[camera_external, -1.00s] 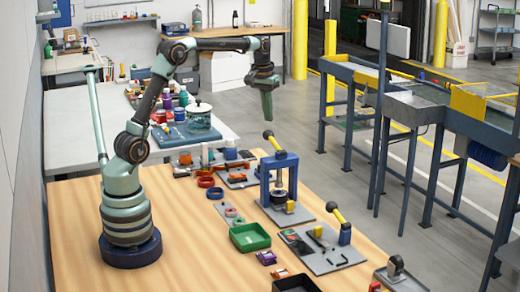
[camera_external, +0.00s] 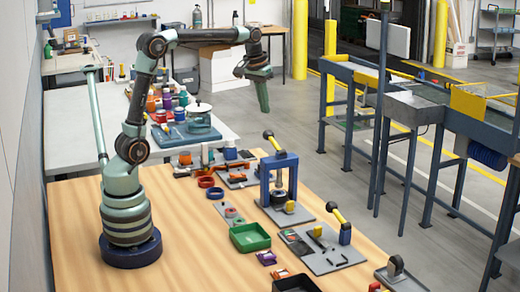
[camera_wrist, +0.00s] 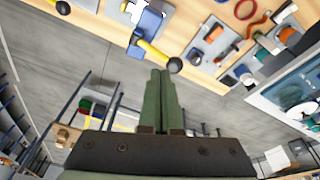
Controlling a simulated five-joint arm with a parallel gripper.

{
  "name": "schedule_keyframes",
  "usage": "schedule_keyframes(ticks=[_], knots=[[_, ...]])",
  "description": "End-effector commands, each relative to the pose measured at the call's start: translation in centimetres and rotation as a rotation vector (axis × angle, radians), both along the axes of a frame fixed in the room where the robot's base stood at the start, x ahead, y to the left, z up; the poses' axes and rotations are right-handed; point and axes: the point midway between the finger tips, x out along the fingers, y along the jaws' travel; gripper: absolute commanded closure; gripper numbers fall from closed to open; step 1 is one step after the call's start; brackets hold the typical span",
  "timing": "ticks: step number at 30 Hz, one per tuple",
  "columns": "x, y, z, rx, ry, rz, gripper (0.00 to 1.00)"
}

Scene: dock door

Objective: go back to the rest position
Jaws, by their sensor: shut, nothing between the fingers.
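My gripper (camera_external: 263,99) is high above the floor, beyond the far right edge of the wooden bench (camera_external: 75,215). Its green fingers point down and lie together with nothing between them. In the wrist view my gripper (camera_wrist: 159,75) shows its two fingers side by side, touching. The fingertips are apart from every object. My arm stands on its base at the left of the bench, with the upper links raised and reaching right.
A blue press (camera_external: 280,180), a yellow-handled lever fixture (camera_external: 338,225) and a green tray (camera_external: 250,237) stand on the bench. A grey table (camera_external: 180,150) with bottles is behind. A blue conveyor frame (camera_external: 430,115) is at the right. Open floor lies between.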

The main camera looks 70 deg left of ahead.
Motion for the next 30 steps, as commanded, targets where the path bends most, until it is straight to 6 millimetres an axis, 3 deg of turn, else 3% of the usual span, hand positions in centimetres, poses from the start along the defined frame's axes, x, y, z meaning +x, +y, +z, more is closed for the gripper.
schedule_keyframes(ticks=[3, 8, 18, 24, 30], knots=[[-2.8, -2.9, 0.9, 0.017, -0.047, -0.073, 1.0], [-6.6, -6.0, 0.9, 0.039, -0.107, -0.164, 1.0], [-14.2, -10.7, -2.5, 0.076, -0.225, -0.341, 1.0], [-16.2, -11.7, -4.3, 0.086, -0.258, -0.391, 1.0], [-16.5, -11.9, -4.7, 0.088, -0.262, -0.4, 1.0]])
